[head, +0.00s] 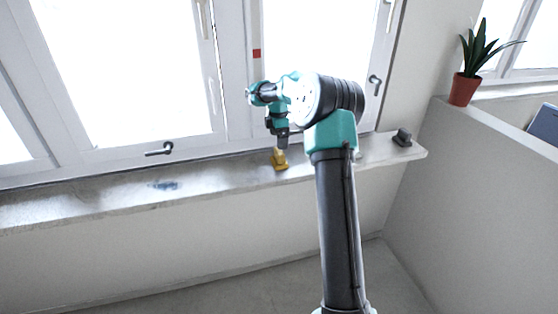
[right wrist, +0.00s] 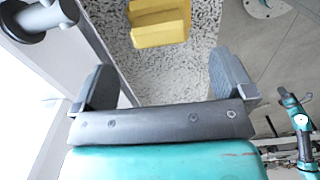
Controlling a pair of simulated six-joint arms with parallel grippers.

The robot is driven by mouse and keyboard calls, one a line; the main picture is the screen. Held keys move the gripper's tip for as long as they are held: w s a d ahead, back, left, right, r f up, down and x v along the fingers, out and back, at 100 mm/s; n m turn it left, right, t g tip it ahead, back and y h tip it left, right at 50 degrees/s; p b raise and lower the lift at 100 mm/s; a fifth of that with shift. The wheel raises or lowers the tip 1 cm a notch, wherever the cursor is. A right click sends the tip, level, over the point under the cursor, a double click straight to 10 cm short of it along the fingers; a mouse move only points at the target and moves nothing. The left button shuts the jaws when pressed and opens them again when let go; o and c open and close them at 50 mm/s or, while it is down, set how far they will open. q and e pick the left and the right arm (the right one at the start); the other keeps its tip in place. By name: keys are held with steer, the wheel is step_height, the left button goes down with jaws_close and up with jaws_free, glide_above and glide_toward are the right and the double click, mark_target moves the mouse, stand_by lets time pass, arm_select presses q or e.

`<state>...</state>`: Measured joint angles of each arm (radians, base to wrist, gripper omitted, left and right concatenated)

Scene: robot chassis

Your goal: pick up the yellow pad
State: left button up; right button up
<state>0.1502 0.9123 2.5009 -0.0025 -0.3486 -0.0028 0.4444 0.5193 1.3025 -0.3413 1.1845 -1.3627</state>
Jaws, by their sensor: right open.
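The yellow pad (head: 280,161) sits on the stone window sill, near its front edge. In the right wrist view the yellow pad (right wrist: 160,24) shows at the top middle, as a stepped block on the speckled sill. My right gripper (head: 281,145) points down right over the pad and hides part of it in the head view. In the right wrist view the right gripper (right wrist: 163,85) is open, with nothing between its fingers, and the pad lies beyond the fingertips. My left gripper is not in view.
The window sill (head: 100,199) runs along the window frame, with a dark mark left of the pad. A dark grey object (head: 402,137) stands at the sill's right end. A potted plant (head: 464,88) stands on the partition at right. Window handles stick out above the sill.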

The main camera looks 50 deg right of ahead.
mark_target(279, 154)
steer(key=shift+f, duration=1.6)
steer(key=shift+d+f, duration=0.1)
steer(key=shift+f, duration=2.5)
steer(key=c, duration=1)
steer(key=shift+o, duration=0.2)
steer(key=shift+r, duration=0.1)
steer(key=shift+r, duration=1.75)
steer(key=s+a+r, duration=0.1)
steer(key=s+a, duration=0.9)
steer(key=a, duration=0.2)
steer(key=shift+s+r, duration=0.15)
steer(key=shift+s, duration=0.2)
